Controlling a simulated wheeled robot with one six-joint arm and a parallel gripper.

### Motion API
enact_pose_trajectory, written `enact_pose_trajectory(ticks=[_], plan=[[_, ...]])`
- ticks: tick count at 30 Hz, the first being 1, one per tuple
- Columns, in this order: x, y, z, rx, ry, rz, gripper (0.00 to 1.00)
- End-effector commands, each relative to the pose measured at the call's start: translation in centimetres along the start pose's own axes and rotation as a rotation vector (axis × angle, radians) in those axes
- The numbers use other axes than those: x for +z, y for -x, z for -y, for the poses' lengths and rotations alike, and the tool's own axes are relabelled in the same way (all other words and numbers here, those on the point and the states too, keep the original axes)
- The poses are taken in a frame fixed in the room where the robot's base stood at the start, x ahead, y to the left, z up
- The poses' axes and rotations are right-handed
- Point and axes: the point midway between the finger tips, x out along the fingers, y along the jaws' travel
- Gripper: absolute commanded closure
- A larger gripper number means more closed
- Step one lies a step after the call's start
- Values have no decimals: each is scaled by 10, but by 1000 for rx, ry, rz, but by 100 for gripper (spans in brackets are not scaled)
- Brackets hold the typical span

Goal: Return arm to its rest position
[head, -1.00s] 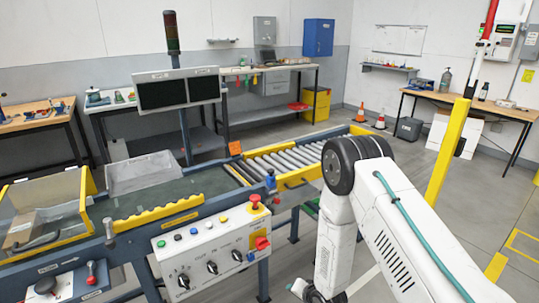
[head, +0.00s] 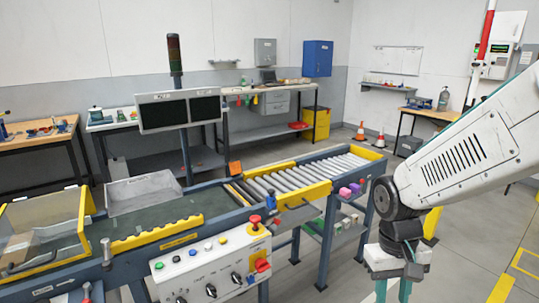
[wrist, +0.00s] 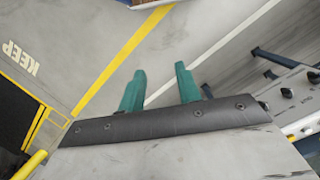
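My gripper (head: 392,291) hangs at the bottom right of the head view, pointing down beside the conveyor's right end, over the floor. My white arm comes in from the right edge and bends at a dark joint above the gripper. In the wrist view the two teal fingers of my gripper (wrist: 160,84) stand apart with only grey floor between them. The gripper is open and empty.
The roller conveyor (head: 262,188) and the control panel (head: 210,266) are left of my gripper. Pink and purple blocks (head: 350,190) sit near the conveyor's right end. Yellow floor lines (wrist: 118,62) cross open floor in the wrist view. A workbench (head: 432,114) stands behind.

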Motion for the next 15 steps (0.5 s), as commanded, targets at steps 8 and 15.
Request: enact_pose_trajectory(ticks=[8,15], plan=[[93,61,-12,-37,16,-13,66],[134,93,-19,-55,-28,-177,66]])
